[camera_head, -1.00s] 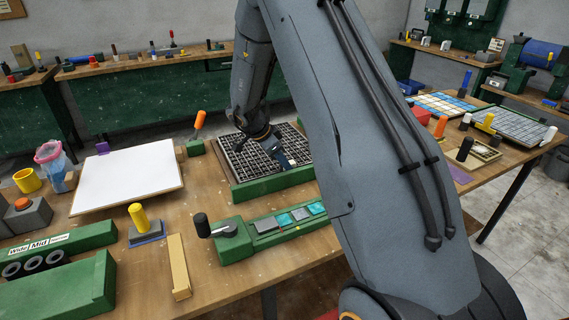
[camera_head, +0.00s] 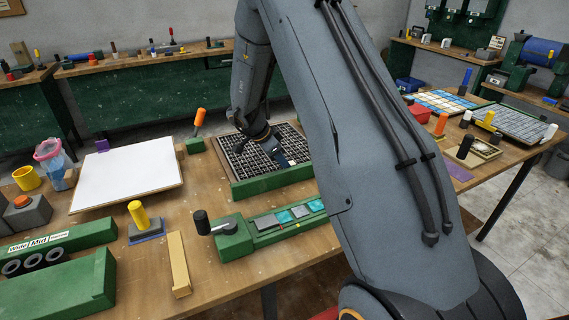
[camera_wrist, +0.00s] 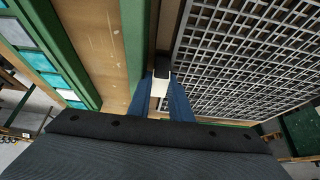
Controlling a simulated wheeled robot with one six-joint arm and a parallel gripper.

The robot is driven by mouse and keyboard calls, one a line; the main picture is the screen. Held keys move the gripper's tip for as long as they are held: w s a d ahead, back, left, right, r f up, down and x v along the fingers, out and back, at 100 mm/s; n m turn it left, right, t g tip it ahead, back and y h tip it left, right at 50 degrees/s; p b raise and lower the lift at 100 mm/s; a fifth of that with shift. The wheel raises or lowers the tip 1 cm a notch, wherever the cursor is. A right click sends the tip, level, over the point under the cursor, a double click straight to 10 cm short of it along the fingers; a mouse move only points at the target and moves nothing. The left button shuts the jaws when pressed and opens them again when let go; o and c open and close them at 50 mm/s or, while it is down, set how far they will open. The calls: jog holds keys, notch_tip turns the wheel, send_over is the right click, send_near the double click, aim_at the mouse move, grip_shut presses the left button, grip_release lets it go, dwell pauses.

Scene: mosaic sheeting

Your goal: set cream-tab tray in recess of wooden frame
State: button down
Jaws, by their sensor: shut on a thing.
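My gripper (camera_wrist: 160,103), with blue fingers, is shut on the cream tab (camera_wrist: 161,86) at the tray's near edge. The tray (camera_wrist: 245,62) is a grey lattice of small square cells, to the right of the fingers in the wrist view. It also shows in the head view (camera_head: 235,152), lying roughly level behind a green bar. A brown wooden strip (camera_wrist: 168,28), apparently part of the wooden frame, runs between the tray and the green bar. I cannot tell whether the tray is seated in the recess. My arm hides the tray's right part in the head view.
The green bar (camera_head: 262,187) borders the tray's front. A green holder (camera_head: 236,246) with a black-knobbed lever and coloured tiles stands in front. A white board (camera_head: 125,178) lies to the left. An orange-handled tool (camera_head: 199,118) stands behind left. Bare bench shows around the yellow-handled block (camera_head: 139,218).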

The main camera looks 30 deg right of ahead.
jog(key=c, duration=1.6)
grip_release()
jog(key=shift+o, duration=0.3)
jog(key=shift+f, duration=0.1)
jog(key=shift+s+f, duration=0.1)
jog(key=shift+s, duration=0.05)
jog(key=b+v, duration=0.2)
jog(key=v, duration=0.6)
jog(key=shift+w, duration=0.25)
